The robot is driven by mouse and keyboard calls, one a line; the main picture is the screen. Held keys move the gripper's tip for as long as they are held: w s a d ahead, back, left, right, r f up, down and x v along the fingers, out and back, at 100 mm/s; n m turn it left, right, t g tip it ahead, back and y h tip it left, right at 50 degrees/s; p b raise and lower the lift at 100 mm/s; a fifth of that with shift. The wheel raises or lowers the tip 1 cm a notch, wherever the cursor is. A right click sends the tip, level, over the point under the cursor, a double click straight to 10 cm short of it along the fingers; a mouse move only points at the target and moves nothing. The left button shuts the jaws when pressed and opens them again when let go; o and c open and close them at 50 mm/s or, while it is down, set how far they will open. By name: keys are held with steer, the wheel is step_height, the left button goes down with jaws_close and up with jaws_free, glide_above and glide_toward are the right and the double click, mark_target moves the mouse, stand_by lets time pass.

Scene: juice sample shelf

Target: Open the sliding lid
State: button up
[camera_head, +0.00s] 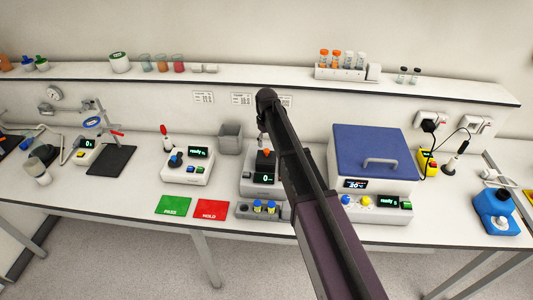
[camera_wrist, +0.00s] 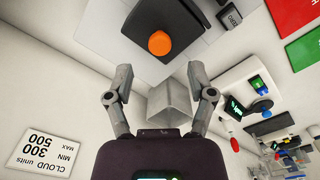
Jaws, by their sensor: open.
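A dark lid with an orange knob (camera_wrist: 159,43) sits on top of a grey meter (camera_head: 260,189) at the middle of the bench. The knob also shows in the head view (camera_head: 267,153). The lid looks closed; no opening shows. My gripper (camera_wrist: 159,72) is open and empty, its two fingers spread apart. In the wrist view the knob lies just beyond the fingertips, between their lines, with no contact visible. In the head view my arm crosses the right side of the meter, and the fingers are too small to make out clearly.
A grey bin (camera_head: 231,138) stands behind and left of the meter. A large box with a blue handled lid (camera_head: 372,150) stands to the right. A rack with yellow-capped vials (camera_head: 245,212) is in front.

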mark_target(267, 150)
steer(key=shift+f+b, duration=2)
steer(key=shift+f, duration=0.3)
jaws_close()
